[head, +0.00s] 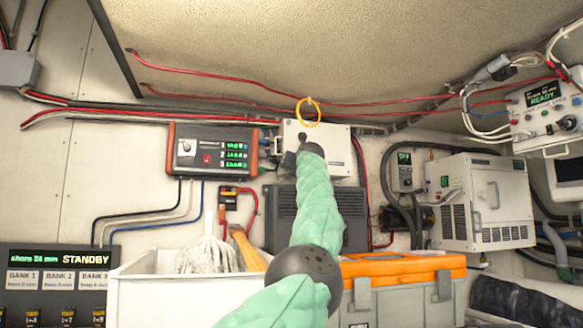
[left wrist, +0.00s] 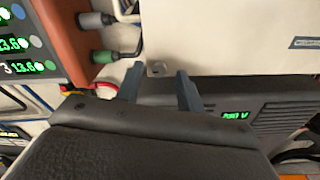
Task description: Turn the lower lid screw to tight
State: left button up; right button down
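A white lidded box (head: 338,135) hangs on the back wall; its lower edge fills the top of the left wrist view (left wrist: 220,35). A small pale screw (left wrist: 157,69) sits at the lid's lower edge in that view. My left gripper (left wrist: 160,71) is open, with one dark finger to each side of the screw. I cannot tell whether either finger touches it. In the head view my green left arm rises to the box's lower left, and its wrist hides the fingers and the screw. My right gripper is in neither view.
Cable glands (left wrist: 120,57) stick out just left of the box, beside an orange-framed charger (head: 212,150). A dark vented unit (head: 274,215) is below. A yellow ring (head: 307,112) hangs at the box's top. A white bin (head: 150,290) and an orange-lidded toolbox (head: 405,267) stand in front.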

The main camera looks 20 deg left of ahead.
pick_arm(q)
grip_shut()
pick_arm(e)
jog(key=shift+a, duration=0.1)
pick_arm(q)
jog(key=shift+a+m, duration=0.1)
jog(key=shift+m, duration=0.3)
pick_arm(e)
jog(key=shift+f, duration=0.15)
pick_arm(q)
jog(key=shift+m+b, duration=2.25)
jog(key=shift+m, duration=6.45)
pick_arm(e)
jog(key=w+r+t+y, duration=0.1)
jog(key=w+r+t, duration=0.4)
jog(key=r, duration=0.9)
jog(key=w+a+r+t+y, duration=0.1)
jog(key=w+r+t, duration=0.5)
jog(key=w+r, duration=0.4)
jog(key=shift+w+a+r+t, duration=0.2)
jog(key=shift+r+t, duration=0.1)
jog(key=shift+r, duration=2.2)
